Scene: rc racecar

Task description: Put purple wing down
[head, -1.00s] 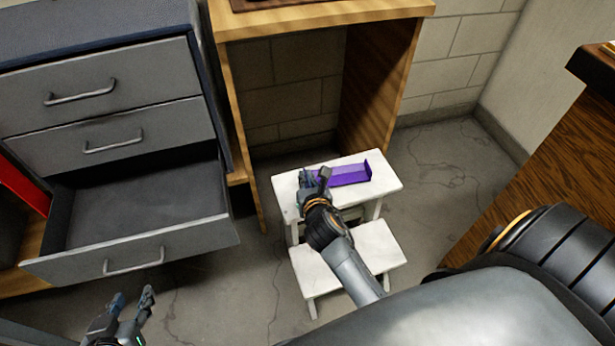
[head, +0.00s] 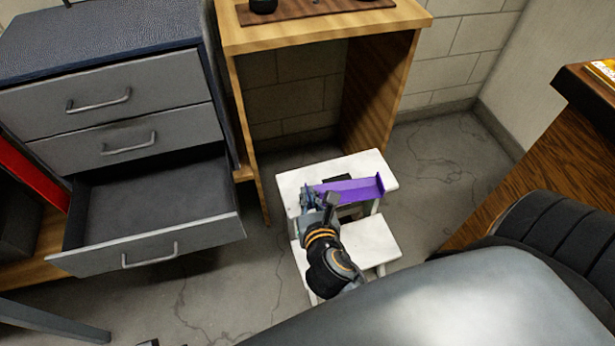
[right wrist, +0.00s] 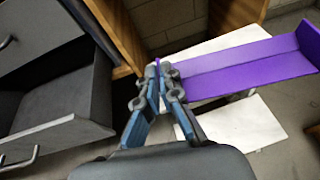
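The purple wing (head: 352,189) is a long flat piece with an upright end plate at its right. My right gripper (head: 320,203) is shut on its left end, also seen in the right wrist view, where the fingertips (right wrist: 157,78) pinch the edge of the wing (right wrist: 245,66). The wing is over the front part of the white step stool's top (head: 300,177) and appears raised above it. A dark patch shows on the stool top just behind the wing. My left gripper is not clearly in view; only a tiny dark piece shows at the head view's bottom edge.
The stool's lower step (head: 375,240) is bare. A wooden table (head: 300,36) stands behind the stool. A grey cabinet with an open, empty drawer (head: 150,245) is at the left. A brown wooden piece of furniture (head: 545,160) is at the right.

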